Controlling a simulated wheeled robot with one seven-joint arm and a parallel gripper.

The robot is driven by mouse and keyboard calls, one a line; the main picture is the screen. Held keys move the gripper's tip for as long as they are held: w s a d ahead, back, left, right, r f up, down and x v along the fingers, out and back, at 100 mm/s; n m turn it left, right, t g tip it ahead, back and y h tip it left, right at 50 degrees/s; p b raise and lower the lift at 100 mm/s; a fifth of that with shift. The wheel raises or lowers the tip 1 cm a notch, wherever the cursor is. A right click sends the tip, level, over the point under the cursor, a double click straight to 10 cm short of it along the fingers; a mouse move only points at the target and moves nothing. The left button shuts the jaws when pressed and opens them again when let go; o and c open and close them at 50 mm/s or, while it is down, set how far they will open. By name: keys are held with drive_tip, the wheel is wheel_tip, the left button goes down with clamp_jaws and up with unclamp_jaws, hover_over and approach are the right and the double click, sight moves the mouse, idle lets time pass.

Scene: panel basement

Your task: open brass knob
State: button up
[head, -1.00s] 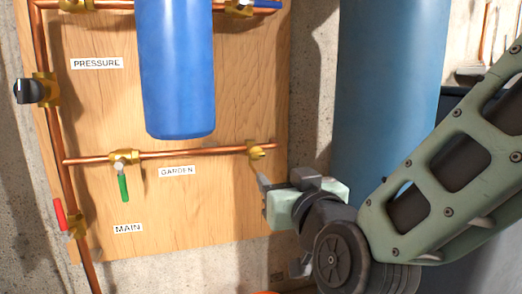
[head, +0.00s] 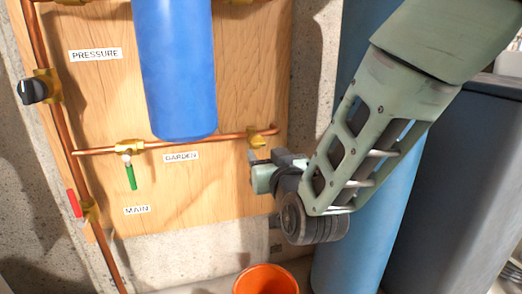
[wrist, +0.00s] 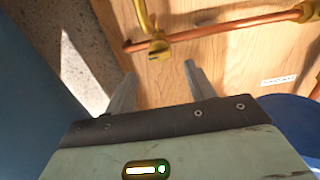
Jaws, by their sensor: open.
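The brass fitting (head: 257,141) at the right end of the lower copper pipe is the nearest brass part to my gripper. My gripper (head: 252,168) is just below it, near the board's right edge. In the wrist view the brass fitting (wrist: 158,48) appears beyond and between my two open fingertips (wrist: 158,73), with a brass arm extending from it. The fingers look empty, and a gap shows between them and the fitting. I cannot tell whether a separate knob is on it.
A blue filter cylinder (head: 178,70) hangs left of my gripper. A green-handled valve (head: 130,170) and red handle (head: 74,203) are farther left. A tall blue tank (head: 365,230) stands behind my arm. An orange bucket (head: 266,280) is below.

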sight(259, 144)
drive_tip(key=w, duration=0.2)
drive_tip(key=w+a+b, duration=0.1)
drive_tip(key=w, duration=0.2)
drive_tip(key=c, duration=1)
